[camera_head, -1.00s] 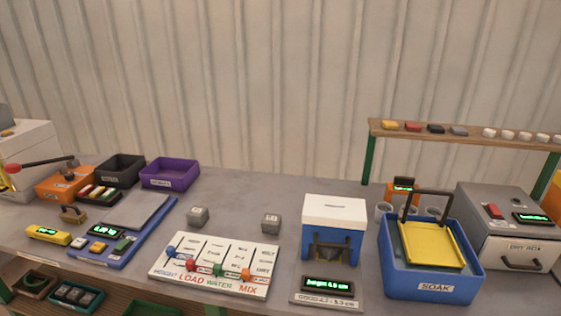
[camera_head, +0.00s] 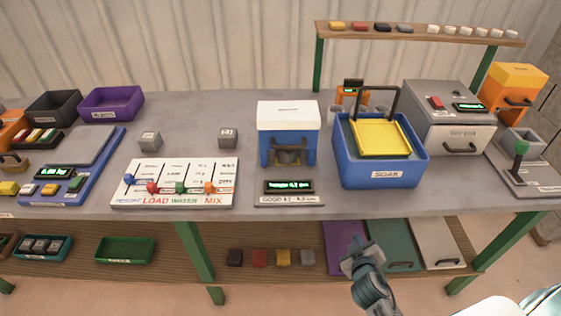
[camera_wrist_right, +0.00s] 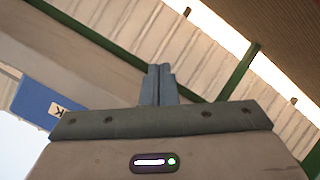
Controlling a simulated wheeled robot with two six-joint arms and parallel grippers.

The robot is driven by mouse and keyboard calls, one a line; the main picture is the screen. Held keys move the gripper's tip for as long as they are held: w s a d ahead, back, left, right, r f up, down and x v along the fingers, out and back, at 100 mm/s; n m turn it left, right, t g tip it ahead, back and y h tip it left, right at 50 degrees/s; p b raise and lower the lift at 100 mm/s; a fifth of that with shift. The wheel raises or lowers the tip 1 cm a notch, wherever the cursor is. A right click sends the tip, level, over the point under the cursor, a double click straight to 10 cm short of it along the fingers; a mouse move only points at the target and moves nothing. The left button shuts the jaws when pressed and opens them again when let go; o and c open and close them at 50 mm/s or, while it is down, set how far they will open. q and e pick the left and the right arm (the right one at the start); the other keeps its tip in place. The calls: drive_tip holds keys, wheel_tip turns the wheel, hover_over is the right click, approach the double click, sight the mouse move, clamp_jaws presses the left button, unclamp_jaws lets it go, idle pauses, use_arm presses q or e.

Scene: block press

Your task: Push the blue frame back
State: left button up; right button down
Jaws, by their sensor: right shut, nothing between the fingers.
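The blue frame (camera_head: 268,150) stands on the table in the middle of the head view. It has a white top block (camera_head: 289,116) and a dark handle-like part (camera_head: 289,155) in its front opening. A display with green digits (camera_head: 289,188) sits just in front of it. My right gripper (camera_head: 354,246) is low at the front, right of the frame and apart from it, in front of the table edge. Its fingers are together and empty in the right wrist view (camera_wrist_right: 160,85). My left gripper is not in view.
The blue SOAK bin (camera_head: 378,176) with a yellow tray (camera_head: 380,138) stands right of the frame; its corner shows in the right wrist view (camera_wrist_right: 38,101). The lever board (camera_head: 175,178) lies to the left, with two grey cubes (camera_head: 150,141) behind. The table behind the frame looks clear.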

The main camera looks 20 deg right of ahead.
sight(288, 143)
wheel_tip(288, 143, up, 20)
drive_tip(key=w+a+n+t, duration=0.2)
drive_tip(key=t, duration=0.4)
drive_tip(key=w+a+r+n+t+y, duration=0.3)
drive_tip(key=a+r+n+y, duration=0.15)
drive_tip(key=n, duration=0.25)
drive_tip(key=w+a+f+n+g+y, duration=0.2)
drive_tip(key=a+f+n+g+y, duration=0.25)
drive_tip(key=a+n+y, duration=0.55)
drive_tip(key=w+n+h, duration=0.1)
drive_tip(key=w, duration=1.1)
drive_tip(key=shift+w+a+r+p, duration=0.25)
drive_tip(key=shift+w+p, duration=0.1)
drive_tip(key=shift+w, duration=0.05)
